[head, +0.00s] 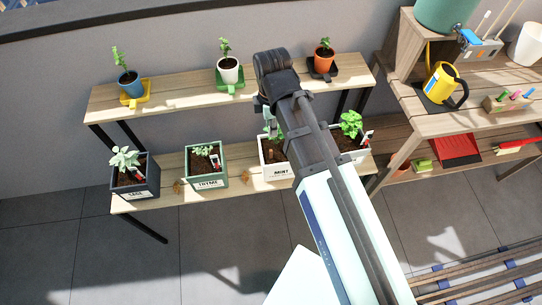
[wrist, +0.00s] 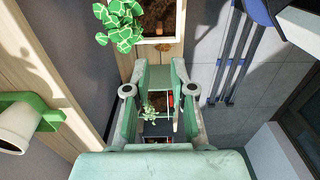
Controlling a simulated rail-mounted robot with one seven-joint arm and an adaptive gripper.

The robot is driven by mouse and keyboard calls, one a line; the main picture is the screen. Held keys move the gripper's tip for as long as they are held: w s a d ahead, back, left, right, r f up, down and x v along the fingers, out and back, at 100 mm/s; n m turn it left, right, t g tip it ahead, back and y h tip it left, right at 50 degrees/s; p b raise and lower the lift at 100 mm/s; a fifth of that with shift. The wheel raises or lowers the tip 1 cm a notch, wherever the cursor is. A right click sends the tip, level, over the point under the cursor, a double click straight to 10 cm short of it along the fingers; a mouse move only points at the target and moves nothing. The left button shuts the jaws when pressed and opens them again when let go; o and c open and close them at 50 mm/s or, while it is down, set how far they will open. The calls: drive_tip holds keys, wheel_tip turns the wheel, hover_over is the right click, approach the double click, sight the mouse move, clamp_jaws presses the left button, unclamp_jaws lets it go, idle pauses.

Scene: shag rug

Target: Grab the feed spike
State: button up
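Small red-and-white upright pieces stand in the dark SAGE pot (head: 135,188), in the green THYME pot (head: 207,180) and in the rightmost pot. A brown stub (head: 271,156) stands in the white MINT pot (head: 280,171). I cannot tell which of these is the feed spike. A small orange-brown piece (wrist: 158,29) shows in the soil of a planter (wrist: 160,40) in the wrist view. My gripper (wrist: 160,78) is open, with pale green fingers apart and nothing between them. In the head view, my gripper (head: 271,118) is partly hidden by my arm, over the MINT pot.
An upper shelf (head: 190,98) holds small potted plants on coloured saucers; the green saucer (wrist: 45,115) is left of my gripper in the wrist view. A wooden bench (head: 450,125) with a yellow watering can (head: 441,86) stands right. The front floor has free room.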

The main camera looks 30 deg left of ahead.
sight(271, 150)
wheel_tip(271, 150, down, 15)
drive_tip(key=shift+a+f+p, duration=0.1)
drive_tip(key=shift+p, duration=0.8)
clamp_jaws()
